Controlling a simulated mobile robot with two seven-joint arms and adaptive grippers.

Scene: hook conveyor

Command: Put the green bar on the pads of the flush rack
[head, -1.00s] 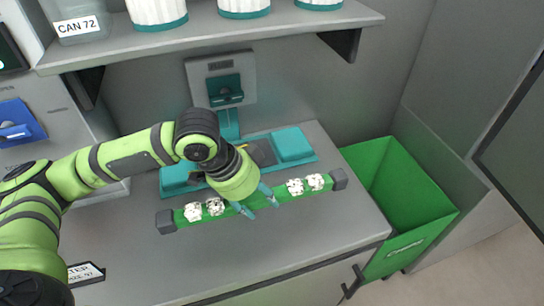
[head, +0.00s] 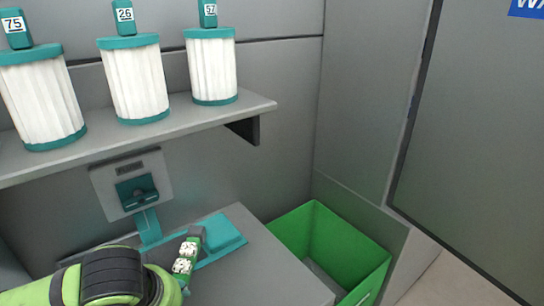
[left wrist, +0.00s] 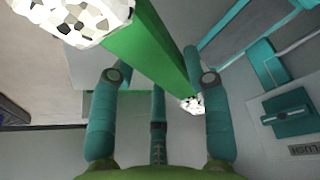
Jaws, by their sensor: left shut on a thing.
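The green bar (left wrist: 151,48) carries white, dark-spotted clumps and runs diagonally past the fingers of my left gripper (left wrist: 160,78) in the left wrist view. The gripper is shut on the bar. In the head view only the bar's far end shows, with spotted clumps (head: 184,258) and a dark grey end cap, in front of the flush rack. The rest is hidden by my arm or out of frame. The flush rack shows a teal pad (head: 222,238) and a grey backplate with a teal latch (head: 136,191). My right gripper is not in view.
A shelf (head: 180,122) with several white pleated filters, one a filter (head: 212,68) at the right, hangs above the rack. An open green bin (head: 340,245) stands right of the grey counter (head: 265,275). The counter's right part is clear.

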